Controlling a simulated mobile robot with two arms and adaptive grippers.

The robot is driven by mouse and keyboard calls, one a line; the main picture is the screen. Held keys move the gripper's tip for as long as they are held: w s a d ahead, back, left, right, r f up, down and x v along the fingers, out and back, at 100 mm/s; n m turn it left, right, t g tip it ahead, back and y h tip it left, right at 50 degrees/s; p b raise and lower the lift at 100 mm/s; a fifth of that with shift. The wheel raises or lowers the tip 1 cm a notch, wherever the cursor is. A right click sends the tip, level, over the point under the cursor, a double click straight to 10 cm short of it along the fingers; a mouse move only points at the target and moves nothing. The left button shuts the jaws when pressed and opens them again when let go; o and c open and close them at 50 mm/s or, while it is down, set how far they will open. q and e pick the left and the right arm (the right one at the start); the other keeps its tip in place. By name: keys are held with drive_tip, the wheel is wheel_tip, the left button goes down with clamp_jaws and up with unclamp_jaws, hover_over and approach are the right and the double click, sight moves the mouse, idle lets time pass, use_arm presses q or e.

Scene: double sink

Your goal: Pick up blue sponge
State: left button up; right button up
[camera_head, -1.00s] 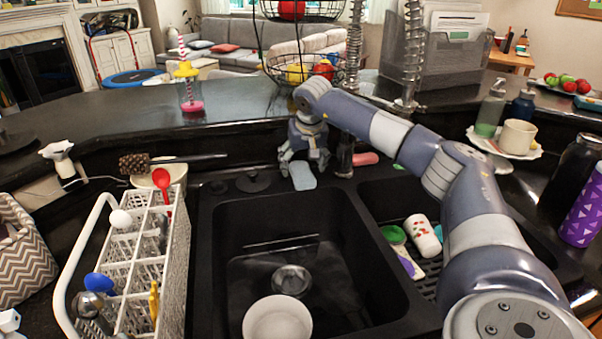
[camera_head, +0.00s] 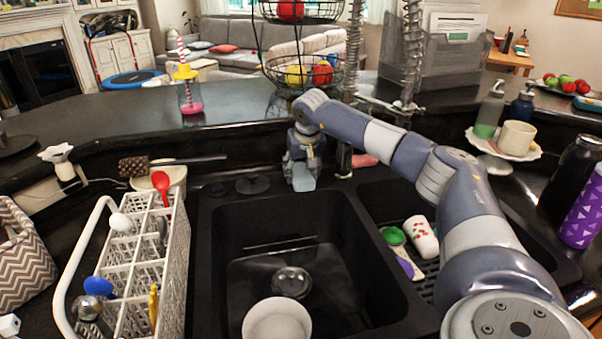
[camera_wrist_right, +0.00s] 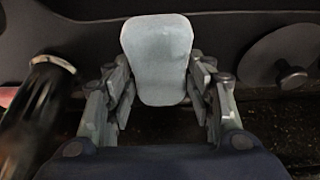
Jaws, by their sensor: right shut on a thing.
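The blue sponge (camera_head: 303,177) is a small pale blue-grey block at the back rim of the sink. My right gripper (camera_head: 302,160) is over it, with its fingers closed on the sponge's two sides. In the right wrist view the sponge (camera_wrist_right: 158,58) is between the two fingertips of the right gripper (camera_wrist_right: 160,82), both fingers touching its sides. Whether the sponge touches the rim below cannot be told. My left gripper is not in view.
The black double sink (camera_head: 205,250) holds a white bowl (camera_head: 277,322) in its left basin. A white dish rack (camera_head: 120,265) stands left of it. A dark faucet part (camera_head: 343,160) and a pink item (camera_head: 365,160) are just right of the gripper.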

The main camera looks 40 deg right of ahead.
sight(299, 169)
drive_tip(key=shift+r, duration=0.3)
drive_tip(key=shift+r+p, duration=0.25)
drive_tip(key=shift+p, duration=0.35)
wheel_tip(299, 169, up, 3)
drive_tip(key=p, duration=0.3)
drive_tip(key=shift+r, duration=0.1)
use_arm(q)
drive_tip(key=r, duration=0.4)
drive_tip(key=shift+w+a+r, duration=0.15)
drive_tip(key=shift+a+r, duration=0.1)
use_arm(e)
drive_tip(key=s+a, duration=0.3)
drive_tip(key=s, duration=0.1)
drive_tip(key=s+a, duration=0.3)
drive_tip(key=s, duration=0.1)
drive_tip(key=s+a, duration=0.3)
drive_tip(key=s, duration=0.1)
drive_tip(key=shift+s+a+r, duration=0.35)
drive_tip(key=shift+s, duration=0.05)
